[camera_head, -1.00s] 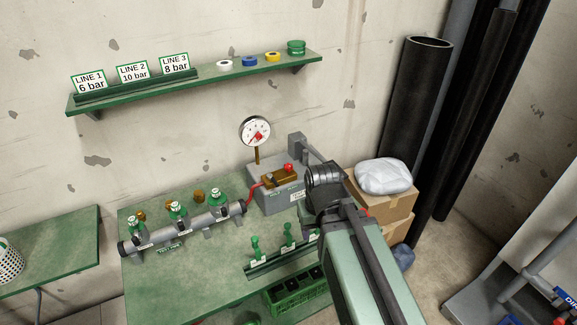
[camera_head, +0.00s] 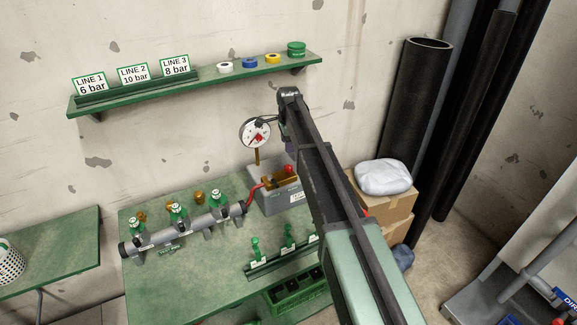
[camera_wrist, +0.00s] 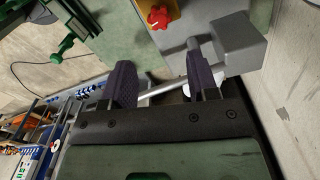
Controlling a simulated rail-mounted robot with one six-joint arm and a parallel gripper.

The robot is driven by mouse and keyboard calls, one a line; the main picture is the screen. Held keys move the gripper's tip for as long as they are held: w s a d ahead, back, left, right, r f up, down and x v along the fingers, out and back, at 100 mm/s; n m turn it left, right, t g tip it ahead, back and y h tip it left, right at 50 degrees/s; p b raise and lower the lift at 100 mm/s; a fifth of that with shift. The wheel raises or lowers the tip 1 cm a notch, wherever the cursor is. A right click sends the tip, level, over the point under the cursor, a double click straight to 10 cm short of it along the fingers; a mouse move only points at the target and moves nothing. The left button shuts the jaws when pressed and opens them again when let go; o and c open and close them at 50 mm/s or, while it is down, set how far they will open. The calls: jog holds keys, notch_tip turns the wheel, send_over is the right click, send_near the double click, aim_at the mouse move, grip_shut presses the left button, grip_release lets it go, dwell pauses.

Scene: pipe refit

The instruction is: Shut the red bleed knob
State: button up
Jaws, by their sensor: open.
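The red bleed knob (camera_head: 289,169) sits on top of the grey pump box (camera_head: 277,200), at the right end of its brass block (camera_head: 279,180). In the wrist view the knob (camera_wrist: 158,18) is at the top, on the yellow block, beyond my fingers. My gripper (camera_wrist: 162,88) is open there, with its two dark fingers apart and the knob not between them. A grey bar (camera_wrist: 165,90) of the pump shows behind the gap between the fingers.
A round gauge (camera_head: 255,133) stands above the pump, close to my arm's end. A grey manifold pipe (camera_head: 185,230) with green valves lies on the green bench (camera_head: 190,280). A shelf (camera_head: 200,82) with signs and tape rolls is above. Boxes (camera_head: 390,205) stand at the right.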

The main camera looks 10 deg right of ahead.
aim_at(289, 166)
notch_tip(289, 166, down, 11)
jog(key=b, duration=1)
jog(key=shift+r, duration=0.2)
jog(key=c, duration=0.7)
jog(key=shift+c, duration=0.2)
